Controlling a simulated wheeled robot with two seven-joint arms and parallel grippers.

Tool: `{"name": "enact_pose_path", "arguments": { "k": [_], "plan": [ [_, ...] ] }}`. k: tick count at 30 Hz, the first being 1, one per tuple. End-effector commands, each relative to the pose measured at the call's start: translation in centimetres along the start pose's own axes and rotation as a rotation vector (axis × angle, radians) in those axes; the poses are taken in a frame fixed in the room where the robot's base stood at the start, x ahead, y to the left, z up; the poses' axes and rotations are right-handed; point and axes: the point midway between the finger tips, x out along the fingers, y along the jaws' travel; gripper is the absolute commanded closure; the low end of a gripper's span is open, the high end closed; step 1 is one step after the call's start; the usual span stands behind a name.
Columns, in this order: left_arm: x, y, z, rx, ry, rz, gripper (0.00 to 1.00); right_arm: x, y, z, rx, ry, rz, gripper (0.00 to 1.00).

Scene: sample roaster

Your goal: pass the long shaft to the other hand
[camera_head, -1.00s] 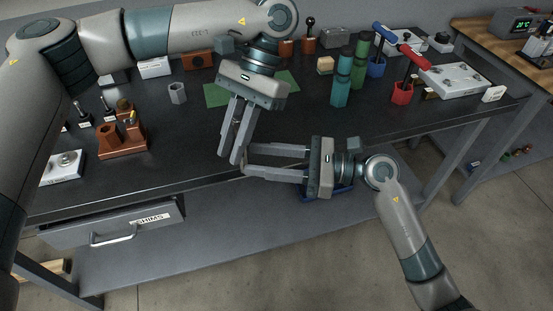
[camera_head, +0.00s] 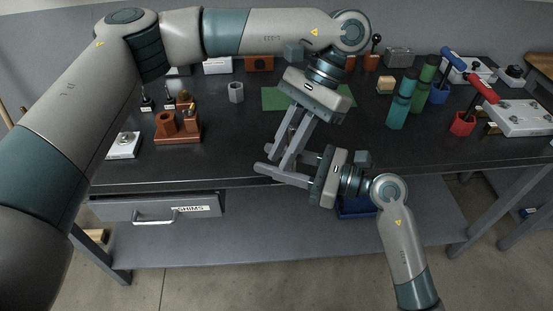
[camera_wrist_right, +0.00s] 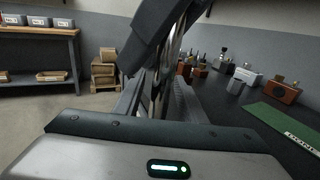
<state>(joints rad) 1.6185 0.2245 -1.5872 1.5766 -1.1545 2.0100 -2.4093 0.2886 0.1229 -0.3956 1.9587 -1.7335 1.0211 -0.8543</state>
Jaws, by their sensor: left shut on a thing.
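My left gripper (camera_head: 281,163) is shut on the long shaft and points down over the bench's front edge. The shaft (camera_wrist_right: 165,72) shows in the right wrist view as a shiny metal cylinder, partly covered by a dark part of my left gripper. I cannot make the shaft out in the head view, where the left fingers hide it. My right gripper (camera_head: 262,168) comes in from the right, its fingers crossing close to the left fingertips. In the wrist view its two fingers stand on either side of the shaft, apart, and it looks open.
A shims drawer (camera_head: 150,208) is below. A blue bin (camera_head: 357,207) is behind my right gripper.

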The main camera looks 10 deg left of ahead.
Motion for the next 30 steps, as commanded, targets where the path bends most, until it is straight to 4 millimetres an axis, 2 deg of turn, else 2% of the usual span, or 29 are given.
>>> {"name": "enact_pose_path", "arguments": {
  "k": [1,4,6,7,9,10,23,30],
  "plan": [
    [-0.1,0.0,0.0,0.0,0.001,0.0,1.0,0.0,0.0,0.0,0.0,0.0,0.0,0.76],
    [-0.1,0.0,0.0,0.0,0.0,0.0,1.0,0.0,0.0,0.0,0.0,0.0,0.0,1.0],
    [-0.1,0.0,0.0,0.0,0.0,0.0,1.0,0.0,0.0,0.0,0.0,0.0,0.0,1.0],
    [-0.1,0.0,0.0,0.001,0.0,0.0,0.81,0.0,0.0,0.1,-0.001,-0.002,-0.001,1.0],
    [-0.1,0.0,0.0,0.001,0.0,0.0,0.64,0.0,0.0,0.1,-0.001,-0.002,-0.001,1.0],
    [-0.1,0.0,0.0,0.001,0.0,0.0,0.62,0.0,0.0,0.1,-0.001,-0.002,-0.001,1.0],
    [-0.5,0.0,0.0,0.0,0.0,-0.001,0.62,0.0,0.0,0.1,-0.001,-0.002,0.0,1.0],
    [-2.9,0.0,0.0,-0.002,0.002,-0.002,0.62,0.0,0.0,0.1,-0.001,-0.002,0.0,1.0]
  ]
}}
